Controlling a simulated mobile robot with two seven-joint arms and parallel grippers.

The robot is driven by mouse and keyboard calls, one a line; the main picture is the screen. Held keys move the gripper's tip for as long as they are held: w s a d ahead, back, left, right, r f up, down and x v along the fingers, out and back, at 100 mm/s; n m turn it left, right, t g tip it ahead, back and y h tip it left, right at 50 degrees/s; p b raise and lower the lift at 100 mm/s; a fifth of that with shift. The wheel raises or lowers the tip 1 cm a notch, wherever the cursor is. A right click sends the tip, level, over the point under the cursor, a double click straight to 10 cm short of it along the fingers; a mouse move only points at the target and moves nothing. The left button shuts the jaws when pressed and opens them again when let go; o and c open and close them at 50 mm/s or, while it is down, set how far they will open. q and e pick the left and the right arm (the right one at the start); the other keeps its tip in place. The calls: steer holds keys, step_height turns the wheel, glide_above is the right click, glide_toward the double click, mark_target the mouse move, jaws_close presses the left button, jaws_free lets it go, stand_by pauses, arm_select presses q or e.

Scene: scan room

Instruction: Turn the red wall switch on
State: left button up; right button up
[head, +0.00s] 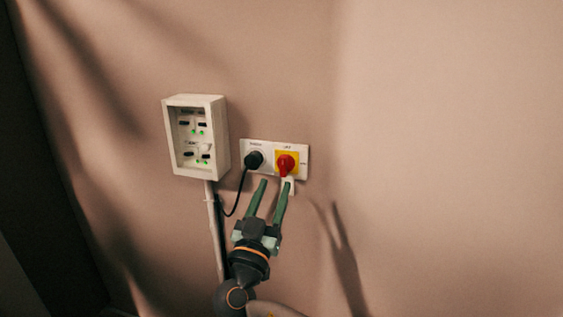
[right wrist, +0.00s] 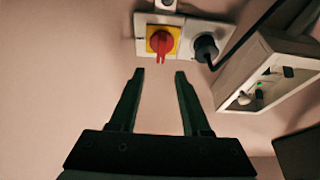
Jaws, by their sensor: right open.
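The red wall switch (head: 286,164) is a red rotary knob on a yellow square, on the right part of a white wall plate (head: 304,163). In the right wrist view the red knob (right wrist: 160,43) lies just beyond the fingertips, with its handle end towards my gripper. My right gripper (head: 273,182) is open and empty, just below the plate in the head view. In the right wrist view its two fingers (right wrist: 159,74) are apart, with the knob ahead between them and slightly left of their middle. Contact does not show. My left gripper is not in view.
A black plug (head: 254,159) with a hanging cable sits left of the switch on the same plate. A white wall box (head: 222,140) with green lights sticks out further left, above a pale vertical conduit (head: 213,225). The wall to the right is bare.

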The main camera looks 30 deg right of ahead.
mark_target(283, 163)
steer(key=p+x, duration=0.1)
steer(key=x, duration=0.6)
steer(key=shift+w+f+p, duration=0.1)
steer(key=shift+p, duration=0.2)
jaws_close()
